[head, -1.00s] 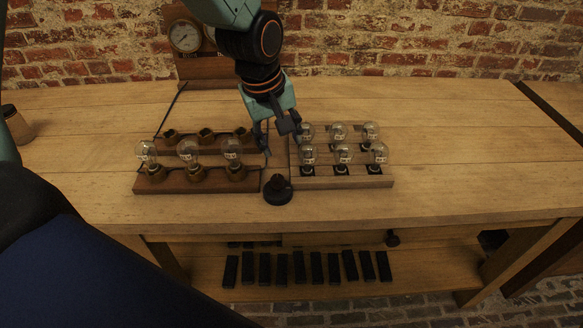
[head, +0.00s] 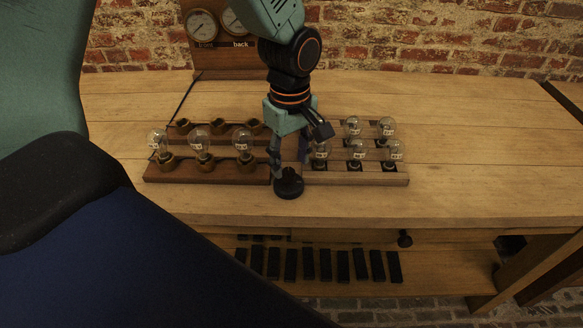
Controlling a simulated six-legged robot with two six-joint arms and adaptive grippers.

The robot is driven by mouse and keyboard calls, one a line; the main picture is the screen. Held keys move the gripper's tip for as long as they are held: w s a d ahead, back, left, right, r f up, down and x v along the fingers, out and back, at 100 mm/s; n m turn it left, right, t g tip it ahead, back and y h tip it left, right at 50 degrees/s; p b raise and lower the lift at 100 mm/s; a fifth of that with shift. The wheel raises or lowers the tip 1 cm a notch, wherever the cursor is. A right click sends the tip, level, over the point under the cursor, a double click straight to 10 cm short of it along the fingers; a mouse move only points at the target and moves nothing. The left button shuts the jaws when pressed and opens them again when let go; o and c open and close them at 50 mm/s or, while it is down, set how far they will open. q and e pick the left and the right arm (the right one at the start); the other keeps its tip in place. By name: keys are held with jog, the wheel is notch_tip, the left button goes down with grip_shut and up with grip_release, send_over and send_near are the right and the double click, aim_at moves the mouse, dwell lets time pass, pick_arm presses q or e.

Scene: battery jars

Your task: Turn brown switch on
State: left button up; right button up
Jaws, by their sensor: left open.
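A small dark round switch (head: 289,185) with a wide base stands on the wooden bench top, at the front between two bulb boards. It looks nearly black here, so I cannot tell if it is brown. My left gripper (head: 288,161) reaches down from the top of the head view. Its fingers are apart and empty, with the tips just above and behind the switch. I cannot tell whether a fingertip touches it. The gripper hides part of the gap between the boards. My right gripper is not in view.
A dark brown board (head: 208,174) with several sockets, some holding bulbs, lies left of the switch. A lighter board (head: 356,179) with several bulbs lies right of it. A gauge panel (head: 215,64) stands behind. The bench top (head: 480,140) is clear at right.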

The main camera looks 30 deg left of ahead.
aim_at(288, 176)
pick_arm(q)
jog(key=shift+a+f, duration=0.2)
jog(key=shift+f, duration=1.1)
jog(key=shift+d, duration=0.1)
jog(key=shift+c, duration=0.4)
jog(key=c, duration=0.3)
grip_shut()
